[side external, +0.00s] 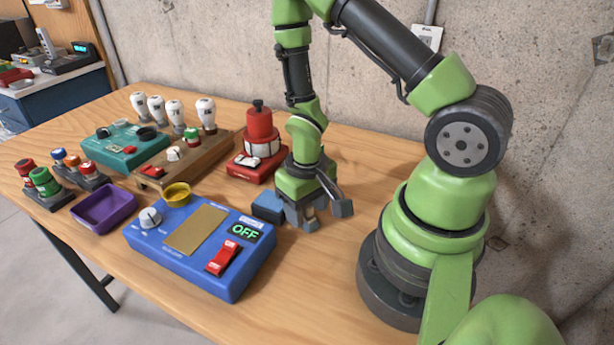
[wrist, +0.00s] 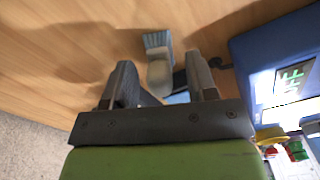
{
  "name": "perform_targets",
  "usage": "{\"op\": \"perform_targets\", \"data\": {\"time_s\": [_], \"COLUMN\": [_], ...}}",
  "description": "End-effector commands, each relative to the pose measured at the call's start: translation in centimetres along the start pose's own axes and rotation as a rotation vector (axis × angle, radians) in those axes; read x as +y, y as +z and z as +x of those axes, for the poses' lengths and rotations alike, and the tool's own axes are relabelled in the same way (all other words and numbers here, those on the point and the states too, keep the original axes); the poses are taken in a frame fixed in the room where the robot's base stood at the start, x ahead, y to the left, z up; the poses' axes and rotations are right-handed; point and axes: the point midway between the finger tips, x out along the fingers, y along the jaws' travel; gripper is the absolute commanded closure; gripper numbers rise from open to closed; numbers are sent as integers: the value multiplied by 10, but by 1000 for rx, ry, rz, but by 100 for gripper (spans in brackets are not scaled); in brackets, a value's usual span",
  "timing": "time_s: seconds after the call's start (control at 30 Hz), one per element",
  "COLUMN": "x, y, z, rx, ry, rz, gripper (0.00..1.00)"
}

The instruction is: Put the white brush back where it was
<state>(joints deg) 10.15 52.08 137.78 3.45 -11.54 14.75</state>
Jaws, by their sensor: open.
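The white brush (wrist: 159,72) lies on the wooden table in the wrist view, with a pale body and light blue bristles at its far end. My gripper (wrist: 161,82) is open, with one finger on each side of the brush. I cannot tell whether either finger touches it. In the side view my gripper (side external: 315,211) points down close to the table, right of the blue control box (side external: 190,278). It mostly hides the brush there.
The blue box carries a knob, a gold plate, a red switch and a green OFF display. A yellow bowl (side external: 177,194), a purple tray (side external: 80,212) and a red device (side external: 252,168) stand nearby. The table (side external: 310,285) is bare in front of my gripper.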

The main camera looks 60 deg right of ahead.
Motion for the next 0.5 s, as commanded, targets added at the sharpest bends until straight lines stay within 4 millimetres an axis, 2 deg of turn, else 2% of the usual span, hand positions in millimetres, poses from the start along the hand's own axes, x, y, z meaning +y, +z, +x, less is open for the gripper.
{"op": "perform_targets", "data": {"time_s": [0.5], "x": [0], "y": [-1], "z": [-84], "rx": [9], "ry": [-1], "rz": [-1], "gripper": [48]}}
